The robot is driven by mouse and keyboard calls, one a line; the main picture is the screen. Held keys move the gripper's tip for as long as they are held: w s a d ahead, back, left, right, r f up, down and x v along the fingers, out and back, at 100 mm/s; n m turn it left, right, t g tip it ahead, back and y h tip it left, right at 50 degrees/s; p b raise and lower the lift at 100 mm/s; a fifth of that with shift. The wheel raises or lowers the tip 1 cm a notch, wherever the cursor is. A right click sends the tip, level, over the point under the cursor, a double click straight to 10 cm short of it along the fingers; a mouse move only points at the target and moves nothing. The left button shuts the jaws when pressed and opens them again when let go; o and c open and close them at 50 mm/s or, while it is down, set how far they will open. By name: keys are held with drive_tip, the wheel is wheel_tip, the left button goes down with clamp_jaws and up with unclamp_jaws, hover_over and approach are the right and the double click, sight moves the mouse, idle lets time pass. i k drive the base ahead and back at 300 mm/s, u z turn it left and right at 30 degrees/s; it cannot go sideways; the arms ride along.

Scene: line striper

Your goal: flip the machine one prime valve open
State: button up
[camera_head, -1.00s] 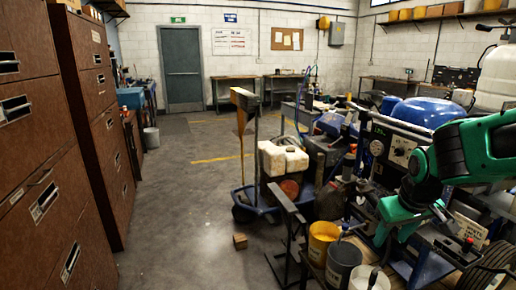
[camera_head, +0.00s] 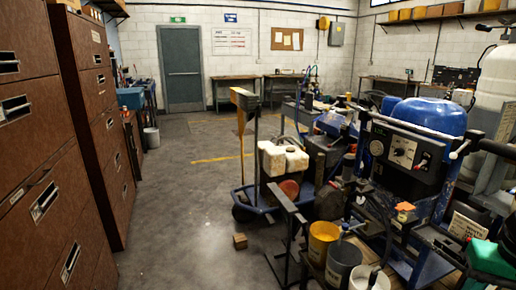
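A line striper with a blue rounded tank (camera_head: 430,115) stands at the right. Its dark front panel (camera_head: 408,158) carries a round gauge (camera_head: 376,147), a pale dial (camera_head: 400,152) and a small red-tipped lever (camera_head: 422,163). An orange knob or handle (camera_head: 404,207) sits lower on the machine's front. I cannot tell for certain which of these is the prime valve, or its setting. My gripper is out of the picture.
A grey bucket (camera_head: 341,262) and a yellow bucket (camera_head: 322,240) stand before the machine. A blue cart (camera_head: 262,207) with white containers is left of it. Brown cabinets (camera_head: 40,150) line the left. The floor between is open, with a small wooden block (camera_head: 240,241).

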sight(334, 187)
drive_tip(key=k, duration=1.3)
drive_tip(key=u, duration=0.4)
drive_tip(key=i, duration=1)
drive_tip(key=u, duration=0.35)
drive_tip(key=i, duration=1.15)
drive_tip(key=z, duration=0.85)
drive_tip(key=i, duration=1.15)
drive_tip(key=z, duration=0.15)
drive_tip(key=k, duration=1.3)
drive_tip(key=u, duration=0.55)
